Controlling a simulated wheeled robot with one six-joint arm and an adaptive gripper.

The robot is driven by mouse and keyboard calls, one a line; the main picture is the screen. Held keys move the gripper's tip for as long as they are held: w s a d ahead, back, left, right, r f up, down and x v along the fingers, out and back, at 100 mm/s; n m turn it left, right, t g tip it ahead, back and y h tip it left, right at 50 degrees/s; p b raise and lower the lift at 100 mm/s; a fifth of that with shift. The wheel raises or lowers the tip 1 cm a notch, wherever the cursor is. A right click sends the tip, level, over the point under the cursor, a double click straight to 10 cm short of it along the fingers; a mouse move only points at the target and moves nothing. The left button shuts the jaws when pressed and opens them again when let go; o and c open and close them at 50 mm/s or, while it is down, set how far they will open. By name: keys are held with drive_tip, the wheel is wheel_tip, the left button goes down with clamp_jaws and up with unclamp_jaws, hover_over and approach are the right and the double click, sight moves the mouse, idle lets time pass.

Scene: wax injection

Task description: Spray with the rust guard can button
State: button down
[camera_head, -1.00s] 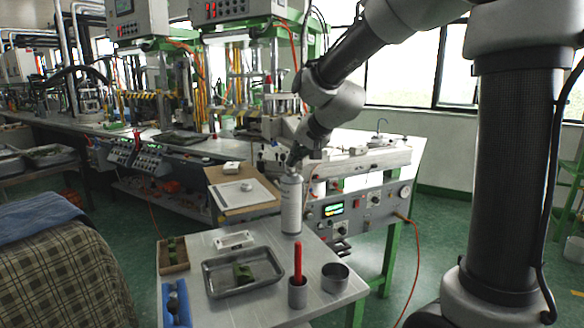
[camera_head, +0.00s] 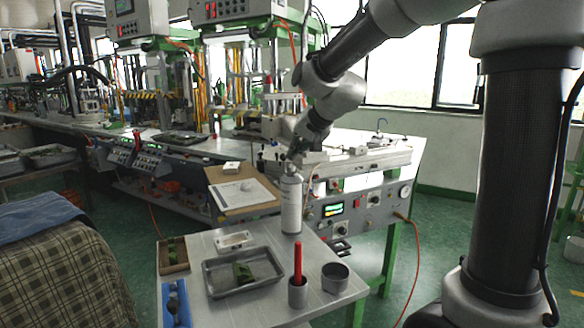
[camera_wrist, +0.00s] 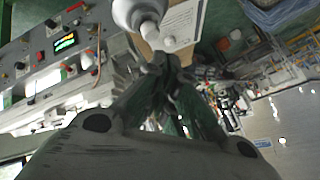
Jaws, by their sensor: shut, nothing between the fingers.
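The rust guard can (camera_head: 291,205) is a white and grey spray can standing upright at the far right corner of the small metal table (camera_head: 205,253). My gripper (camera_head: 294,158) is shut and empty, right at the top of the can in the head view. In the wrist view the can (camera_wrist: 136,10) is at the top edge, with its pale button (camera_wrist: 150,30) pointing toward me. My fingertips (camera_wrist: 164,60) come together just below the button in that picture. I cannot tell whether they touch it.
On the table are a metal tray (camera_head: 214,292) with a green piece, a cup (camera_head: 298,293) holding a red-handled tool, an empty metal cup (camera_head: 335,277) and a small white box (camera_head: 234,240). A control panel (camera_head: 350,208) stands close behind the can.

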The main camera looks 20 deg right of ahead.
drive_tip(key=shift+r, duration=2.5)
drive_tip(key=shift+r, duration=0.1)
drive_tip(key=shift+f, duration=3.15)
drive_tip(key=shift+f, duration=0.1)
drive_tip(key=shift+f, duration=0.3)
drive_tip(key=shift+r, duration=0.45)
